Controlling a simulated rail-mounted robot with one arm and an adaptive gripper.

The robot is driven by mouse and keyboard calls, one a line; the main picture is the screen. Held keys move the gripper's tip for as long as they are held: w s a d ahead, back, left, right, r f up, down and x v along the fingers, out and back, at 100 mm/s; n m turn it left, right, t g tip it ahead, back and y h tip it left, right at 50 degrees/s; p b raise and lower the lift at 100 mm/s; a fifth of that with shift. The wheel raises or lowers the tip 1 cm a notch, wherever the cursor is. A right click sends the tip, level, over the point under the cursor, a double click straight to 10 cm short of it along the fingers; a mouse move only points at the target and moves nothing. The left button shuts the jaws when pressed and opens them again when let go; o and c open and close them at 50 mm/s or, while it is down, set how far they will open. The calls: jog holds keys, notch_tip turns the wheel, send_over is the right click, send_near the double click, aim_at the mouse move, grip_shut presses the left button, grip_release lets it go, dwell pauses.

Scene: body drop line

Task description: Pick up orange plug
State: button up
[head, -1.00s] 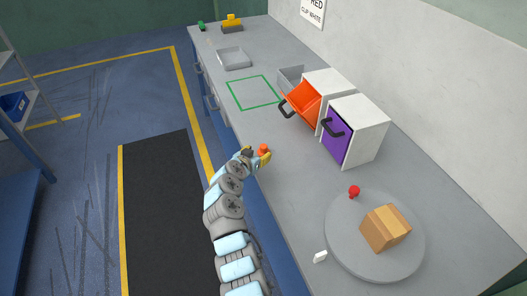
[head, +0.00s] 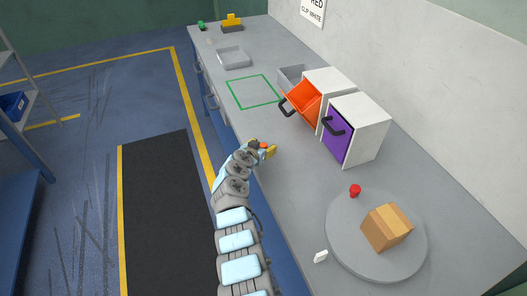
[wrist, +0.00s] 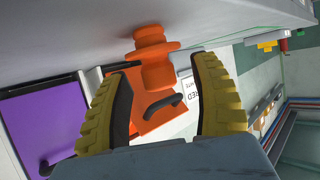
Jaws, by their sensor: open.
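The orange plug (wrist: 155,62) is a stepped, flanged piece standing on the grey counter (head: 285,185). In the wrist view the picture is turned over, so the counter is at the top and the plug points down from it. In the head view only a little of the plug (head: 264,145) shows at the counter's near edge, the rest hidden by my gripper (head: 263,149). My gripper (wrist: 163,68) is open, with its yellow, dark-lined fingers on either side of the plug's free end. Gaps show between the plug and both fingers.
A white cabinet with an open orange drawer (head: 304,103) and one with a purple front (head: 337,143) stand at the back. A grey tray (head: 234,58) stands farther along.

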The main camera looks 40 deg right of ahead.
jog(key=shift+w+d, duration=0.15)
jog(key=shift+f, duration=0.1)
jog(key=c, duration=1.1)
